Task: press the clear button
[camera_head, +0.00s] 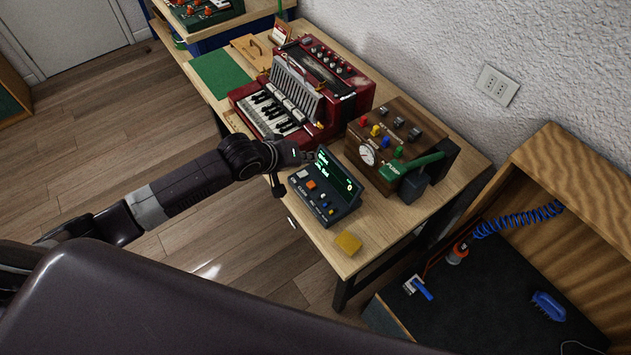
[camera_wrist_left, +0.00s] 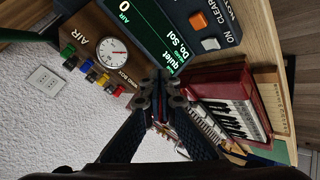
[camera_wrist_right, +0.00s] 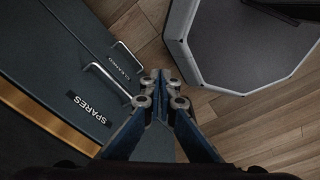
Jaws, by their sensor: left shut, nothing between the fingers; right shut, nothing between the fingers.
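The clear button is the orange square button (camera_head: 311,185) on a dark console (camera_head: 337,209) on the bench, with the label CLEAR in front of it. It also shows in the left wrist view (camera_wrist_left: 197,20), beside a pale button (camera_wrist_left: 210,44) marked ON. My left gripper (camera_head: 307,157) is shut and empty, just behind the buttons at the left end of the console's lit screen (camera_head: 335,172). In the left wrist view its fingertips (camera_wrist_left: 167,85) lie over the screen's edge, apart from the orange button. My right gripper (camera_wrist_right: 161,90) is shut and empty, away from the console.
A red keyboard instrument (camera_head: 266,108) stands left of the console, and a wooden box with a gauge and coloured knobs (camera_head: 367,155) behind it. A yellow block (camera_head: 348,242) lies at the bench front. Below my right gripper are a drawer marked SPARES (camera_wrist_right: 88,108) and the floor.

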